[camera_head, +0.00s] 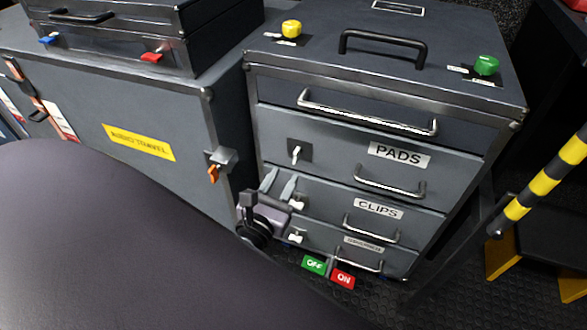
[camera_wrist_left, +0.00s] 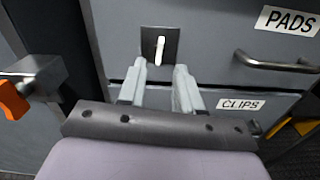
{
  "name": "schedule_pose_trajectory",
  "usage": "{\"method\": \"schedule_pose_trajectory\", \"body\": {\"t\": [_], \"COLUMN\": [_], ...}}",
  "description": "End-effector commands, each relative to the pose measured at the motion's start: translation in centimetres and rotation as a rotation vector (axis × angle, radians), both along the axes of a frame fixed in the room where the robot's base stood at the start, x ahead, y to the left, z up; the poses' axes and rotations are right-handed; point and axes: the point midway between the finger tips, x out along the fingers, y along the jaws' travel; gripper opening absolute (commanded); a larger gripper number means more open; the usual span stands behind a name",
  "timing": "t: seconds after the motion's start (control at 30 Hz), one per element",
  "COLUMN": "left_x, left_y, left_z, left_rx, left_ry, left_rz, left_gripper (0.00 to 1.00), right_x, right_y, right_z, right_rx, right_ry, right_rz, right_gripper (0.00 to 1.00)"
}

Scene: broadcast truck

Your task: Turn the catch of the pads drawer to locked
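The pads drawer (camera_head: 345,150) is the labelled drawer in the grey cabinet and looks closed. Its catch (camera_head: 295,154) is a white lever on a dark square plate, left of the PADS label (camera_head: 400,154). In the left wrist view the catch (camera_wrist_left: 159,48) stands near upright, tilted slightly. My left gripper (camera_head: 280,178) is open and empty, its two pale fingers pointing up at the cabinet front. The fingertips are just below the catch, one to each side in the wrist view; I cannot tell the remaining depth gap. My right gripper is not in view.
The clips drawer (camera_head: 340,202) and a lower drawer have similar white catches and bar handles. An orange-levered latch (camera_head: 214,172) sits on the case at left, close to my left gripper. OFF and ON tags (camera_head: 328,272) are low down. A striped pole (camera_head: 540,185) stands right.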

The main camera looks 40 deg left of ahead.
Motion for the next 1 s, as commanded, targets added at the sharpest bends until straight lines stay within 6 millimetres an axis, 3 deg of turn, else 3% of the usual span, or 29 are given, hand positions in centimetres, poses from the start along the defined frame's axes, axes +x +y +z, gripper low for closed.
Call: {"method": "schedule_pose_trajectory", "body": {"t": [0.6,1.0], "left_x": [6.4,6.9], "left_y": [1.6,1.7], "left_z": [0.0,0.0], "left_rx": [-0.013,-0.013], "left_ry": [-0.003,-0.002], "left_rz": [0.003,0.003], "left_gripper": [0.34,0.31], "right_x": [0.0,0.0], "right_y": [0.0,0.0], "right_z": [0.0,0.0], "right_rx": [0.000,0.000], "right_ry": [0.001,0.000], "right_rz": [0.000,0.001], "right_gripper": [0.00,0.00]}}
